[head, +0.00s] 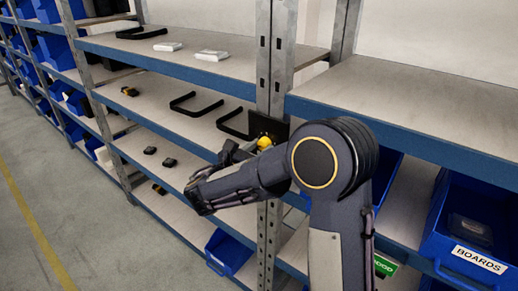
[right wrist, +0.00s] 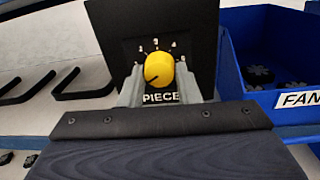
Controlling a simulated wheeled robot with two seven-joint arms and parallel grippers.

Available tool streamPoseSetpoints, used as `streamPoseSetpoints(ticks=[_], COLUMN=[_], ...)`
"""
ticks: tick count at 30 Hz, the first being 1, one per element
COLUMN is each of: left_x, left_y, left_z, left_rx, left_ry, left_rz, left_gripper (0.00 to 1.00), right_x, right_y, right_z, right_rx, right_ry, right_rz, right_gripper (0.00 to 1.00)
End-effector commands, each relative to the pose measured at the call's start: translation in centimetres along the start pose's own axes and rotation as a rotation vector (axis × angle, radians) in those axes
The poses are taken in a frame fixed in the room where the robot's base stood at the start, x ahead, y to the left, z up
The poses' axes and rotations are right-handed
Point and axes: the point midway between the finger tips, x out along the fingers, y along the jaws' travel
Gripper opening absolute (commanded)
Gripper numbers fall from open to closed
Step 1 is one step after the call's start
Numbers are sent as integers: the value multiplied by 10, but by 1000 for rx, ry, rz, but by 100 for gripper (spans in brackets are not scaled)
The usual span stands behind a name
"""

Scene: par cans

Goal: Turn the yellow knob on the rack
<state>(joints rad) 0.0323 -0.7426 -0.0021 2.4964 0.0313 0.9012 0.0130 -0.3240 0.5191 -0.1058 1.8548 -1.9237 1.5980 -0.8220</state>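The yellow knob (right wrist: 159,70) sits on a black panel (right wrist: 196,30) with small white marks around it and the word PIECE below. Its dark pointer line points to the lower left. In the head view the knob (head: 264,142) shows at the rack's upright post, partly behind my right arm. My right gripper (right wrist: 167,82) is open, with one grey finger on each side of the knob. The left finger looks nearer to it; I cannot tell whether either touches. In the head view the right gripper (head: 246,150) is mostly hidden by its own wrist. My left gripper is not in view.
The metal upright (head: 277,60) stands right by the panel. Black U-shaped handles (head: 197,103) lie on the shelf to the left. A blue bin labelled FAN (right wrist: 262,55) is close on the right. A BOARDS bin (head: 468,235) stands at lower right.

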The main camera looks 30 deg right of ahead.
Motion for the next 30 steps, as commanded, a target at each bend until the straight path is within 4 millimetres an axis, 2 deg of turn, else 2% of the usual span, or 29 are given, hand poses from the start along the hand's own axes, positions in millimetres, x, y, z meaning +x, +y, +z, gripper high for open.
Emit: streamPoseSetpoints(ticks=[1,3,14,30], left_x=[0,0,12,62], left_y=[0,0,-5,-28], left_z=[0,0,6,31], left_rx=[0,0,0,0], left_ry=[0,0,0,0], left_rz=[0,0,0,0], left_gripper=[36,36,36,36], right_x=[0,0,0,-1], right_y=[0,0,0,1], right_z=[0,0,-4,-6], right_rx=[0,0,72,475], right_ry=[0,0,-5,-27], right_rz=[1,1,1,3], right_gripper=[15,7,7,7])
